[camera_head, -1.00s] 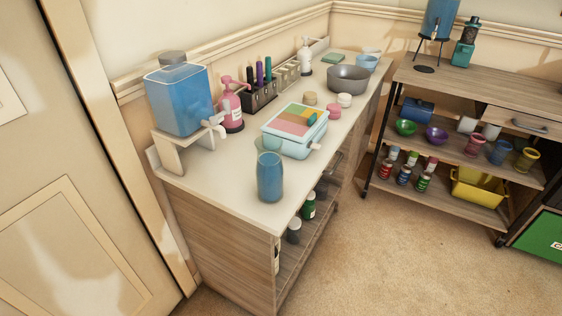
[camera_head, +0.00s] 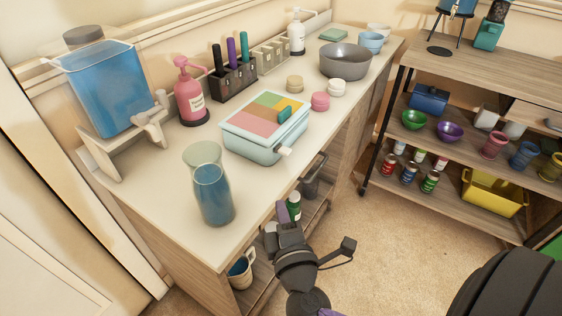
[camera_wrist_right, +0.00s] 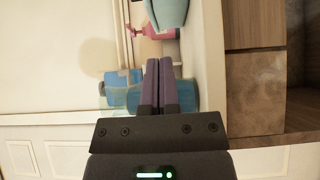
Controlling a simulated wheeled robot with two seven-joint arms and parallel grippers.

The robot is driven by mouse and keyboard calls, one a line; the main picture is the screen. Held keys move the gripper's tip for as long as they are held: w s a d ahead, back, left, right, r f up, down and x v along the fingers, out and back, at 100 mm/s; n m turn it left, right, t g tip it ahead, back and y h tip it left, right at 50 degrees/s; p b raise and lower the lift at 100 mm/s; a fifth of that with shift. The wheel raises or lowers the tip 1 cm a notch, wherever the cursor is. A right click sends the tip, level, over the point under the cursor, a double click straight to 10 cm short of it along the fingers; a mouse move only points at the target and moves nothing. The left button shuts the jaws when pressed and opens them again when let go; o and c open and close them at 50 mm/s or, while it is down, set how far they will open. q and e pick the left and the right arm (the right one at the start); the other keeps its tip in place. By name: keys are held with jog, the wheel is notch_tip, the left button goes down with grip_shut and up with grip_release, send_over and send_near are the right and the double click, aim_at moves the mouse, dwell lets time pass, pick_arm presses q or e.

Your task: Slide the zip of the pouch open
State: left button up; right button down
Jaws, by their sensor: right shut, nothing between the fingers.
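I cannot make out a pouch or a zip in either view. My right gripper (camera_head: 281,210) is shut and empty, its purple fingers together, in front of the counter's front edge. The shut fingers also show in the right wrist view (camera_wrist_right: 158,65). A pale teal box (camera_head: 262,140) with a multicoloured lid and a small teal piece (camera_head: 285,114) on top stands on the counter, beyond the gripper and apart from it. My left gripper is not in view.
On the counter (camera_head: 150,187) stand a blue jar (camera_head: 213,195), a blue dispenser (camera_head: 105,90), a pink pump bottle (camera_head: 189,93), a pen holder (camera_head: 233,82) and a grey bowl (camera_head: 345,61). Shelves (camera_head: 450,190) with bowls and jars stand at right. Carpet (camera_head: 375,240) lies open between.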

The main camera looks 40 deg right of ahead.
send_near(281, 153)
jog(key=w, duration=0.1)
jog(key=w+a, duration=0.1)
jog(key=w, duration=0.2)
jog(key=shift+w+a+f, duration=0.15)
jog(key=shift+w+a, duration=0.15)
jog(key=d, duration=0.1)
jog(key=w+d, duration=0.1)
jog(key=d, duration=0.1)
jog(key=shift+w+d+b, duration=0.1)
jog(key=shift+w+b, duration=0.2)
jog(key=shift+w+d, duration=0.15)
jog(key=shift+d, duration=0.15)
jog(key=shift+d, duration=0.2)
jog(key=w+d, duration=0.1)
jog(key=d, duration=0.1)
jog(key=w+d+b, duration=0.1)
jog(key=d, duration=0.1)
jog(key=w+d+b, duration=0.1)
jog(key=d, duration=0.1)
jog(key=shift+d+f, duration=0.2)
jog(key=shift+d, duration=0.2)
jog(key=shift+w+d+r, duration=0.1)
jog(key=shift+w+d, duration=0.15)
jog(key=shift+d, duration=0.3)
jog(key=shift+a+r, duration=0.1)
jog(key=shift+a, duration=0.05)
